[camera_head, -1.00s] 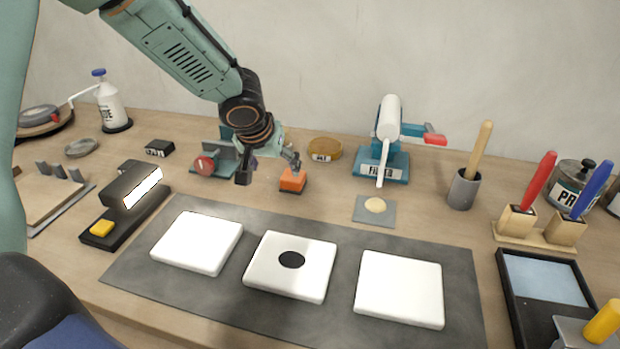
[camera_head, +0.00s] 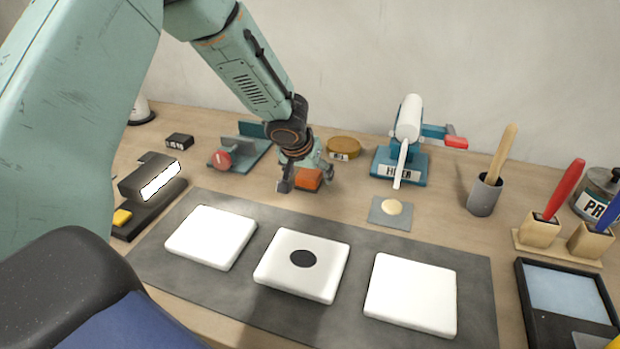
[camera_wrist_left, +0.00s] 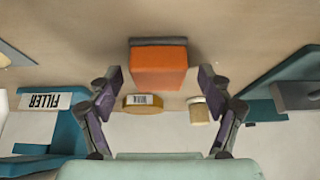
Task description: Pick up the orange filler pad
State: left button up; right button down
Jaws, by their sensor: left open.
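The orange filler pad (camera_head: 308,179) is a small orange block on the bench behind the white tiles. In the left wrist view the orange pad (camera_wrist_left: 159,68) has a dark grey strip along its far side. My left gripper (camera_head: 307,183) is open, with one finger showing to each side of the pad in the head view. In the left wrist view my left gripper (camera_wrist_left: 161,77) has bare space between each finger and the pad, and neither finger touches it. My right gripper is not in view.
A yellow-brown tin (camera_head: 343,147) stands just behind the pad. A teal clamp-like tool (camera_head: 245,150) is to its left and the blue filler dispenser (camera_head: 400,166) to its right. White tiles (camera_head: 301,264) lie on a dark mat in front. A grey card (camera_head: 390,212) holds a cream blob.

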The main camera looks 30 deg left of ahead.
pick_arm(q)
jog(key=shift+w+a+f, duration=0.1)
jog(key=shift+a+f, duration=0.1)
jog(key=shift+d+r, duration=0.15)
jog(key=shift+d, duration=0.2)
jog(key=shift+c, duration=0.2)
jog(key=shift+d, duration=0.1)
jog(key=shift+c, duration=0.8)
jog(key=shift+a, duration=0.35)
jog(key=c, duration=0.4)
jog(key=shift+d, duration=0.25)
jog(key=c, duration=0.5)
jog(key=shift+c, duration=0.8)
jog(key=shift+a, duration=0.15)
